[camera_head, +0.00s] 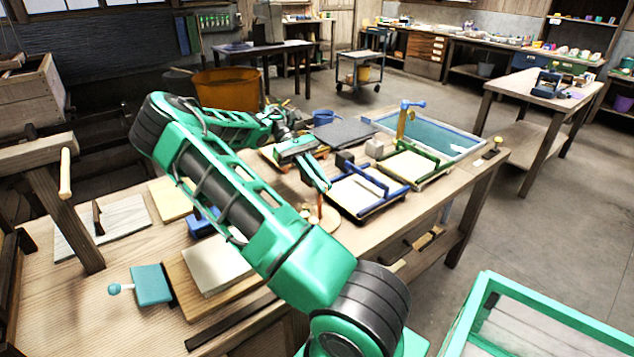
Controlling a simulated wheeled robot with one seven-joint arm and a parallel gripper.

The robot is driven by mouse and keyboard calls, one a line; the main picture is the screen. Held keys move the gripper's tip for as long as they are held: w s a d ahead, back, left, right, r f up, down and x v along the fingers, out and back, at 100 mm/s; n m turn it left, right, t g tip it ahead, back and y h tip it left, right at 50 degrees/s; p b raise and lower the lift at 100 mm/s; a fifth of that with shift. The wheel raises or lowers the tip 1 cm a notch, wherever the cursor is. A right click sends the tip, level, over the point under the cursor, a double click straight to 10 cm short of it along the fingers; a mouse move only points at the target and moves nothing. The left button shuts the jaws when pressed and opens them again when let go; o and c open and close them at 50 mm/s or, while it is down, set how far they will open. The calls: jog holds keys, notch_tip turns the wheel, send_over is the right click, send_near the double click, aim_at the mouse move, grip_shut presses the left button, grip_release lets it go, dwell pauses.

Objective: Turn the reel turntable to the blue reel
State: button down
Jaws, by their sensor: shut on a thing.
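The reel turntable (330,217) shows as a small round wooden disc on the workbench, partly hidden behind my green arm. A thin copper-coloured upright part stands on it. My gripper (321,186) reaches down from the far side, and its fingertips are shut at this upright part. The exact grip is too small to make out. I cannot pick out the blue reel; my arm hides the near left part of the turntable.
A blue-framed mould (355,207) lies close to the right of the turntable, with a green-framed one (441,163) beyond it. A water vat (455,146) stands behind. A blue block (203,224) and pale boards (103,228) lie left of my arm.

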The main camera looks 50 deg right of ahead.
dwell(0.3)
jog(key=c, duration=1.8)
grip_release()
jog(key=shift+c, duration=0.2)
jog(key=shift+w, duration=0.1)
